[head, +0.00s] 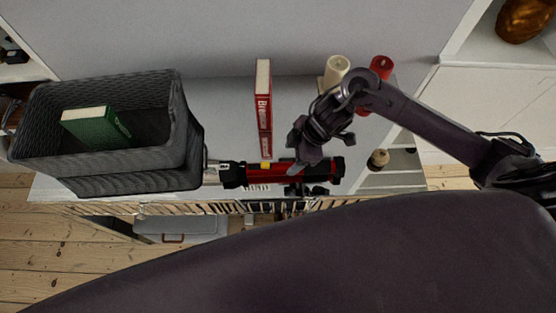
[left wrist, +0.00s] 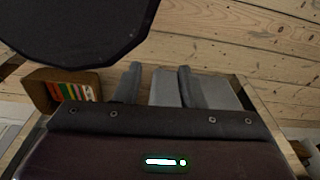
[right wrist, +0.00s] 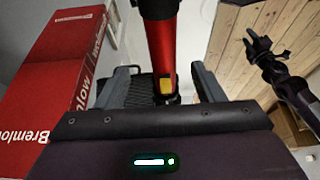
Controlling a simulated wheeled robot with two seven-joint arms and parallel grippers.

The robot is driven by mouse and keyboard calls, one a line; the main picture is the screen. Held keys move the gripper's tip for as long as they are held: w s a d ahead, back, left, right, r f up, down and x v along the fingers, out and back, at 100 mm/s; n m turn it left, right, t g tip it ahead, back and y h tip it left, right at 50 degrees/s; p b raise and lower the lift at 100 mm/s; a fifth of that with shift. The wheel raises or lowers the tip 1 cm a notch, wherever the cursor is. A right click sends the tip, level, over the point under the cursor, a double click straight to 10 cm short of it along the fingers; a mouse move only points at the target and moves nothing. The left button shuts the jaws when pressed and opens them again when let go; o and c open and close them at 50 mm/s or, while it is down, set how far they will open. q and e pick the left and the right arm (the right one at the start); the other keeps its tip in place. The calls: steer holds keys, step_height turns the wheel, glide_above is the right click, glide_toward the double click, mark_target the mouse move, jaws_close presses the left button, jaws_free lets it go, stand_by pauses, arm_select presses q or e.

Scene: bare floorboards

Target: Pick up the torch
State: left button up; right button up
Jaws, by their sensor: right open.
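The torch (head: 262,174) is a red and black cylinder with a yellow button. It lies along the front edge of the grey shelf top in the head view. My right gripper (head: 320,155) is over the right half of the torch and hides part of it. In the right wrist view the torch (right wrist: 162,45) runs between the two spread fingers of this gripper (right wrist: 162,78). Whether they touch it I cannot tell. My left gripper (left wrist: 159,75) is open and empty in the left wrist view, facing furniture and floorboards. It is not seen in the head view.
A red book (head: 264,110) stands behind the torch. A dark woven basket (head: 185,150) with a green book (head: 92,126) stands at the left. A cream candle (head: 336,69) and a red candle (head: 381,67) stand behind my right arm. A knob-like object (head: 378,159) is at the right.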

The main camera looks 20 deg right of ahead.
mark_target(283, 166)
steer(key=f, duration=0.1)
steer(key=a+f, duration=0.1)
steer(key=shift+s+a+f+p, duration=0.25)
steer(key=shift+a+f+p, duration=0.05)
steer(key=shift+f+p, duration=0.1)
steer(key=x, duration=0.2)
steer(key=shift+w+f, duration=0.25)
steer(key=shift+w, duration=0.05)
steer(key=shift+a+f, duration=0.2)
steer(key=shift+f, duration=0.1)
arm_select(q)
steer(key=shift+s+a+r, duration=0.1)
steer(key=shift+s+r, duration=0.1)
steer(key=shift+s, duration=0.3)
steer(key=shift+s+r, duration=0.2)
steer(key=shift+s, duration=0.25)
arm_select(e)
steer(key=c, duration=1.2)
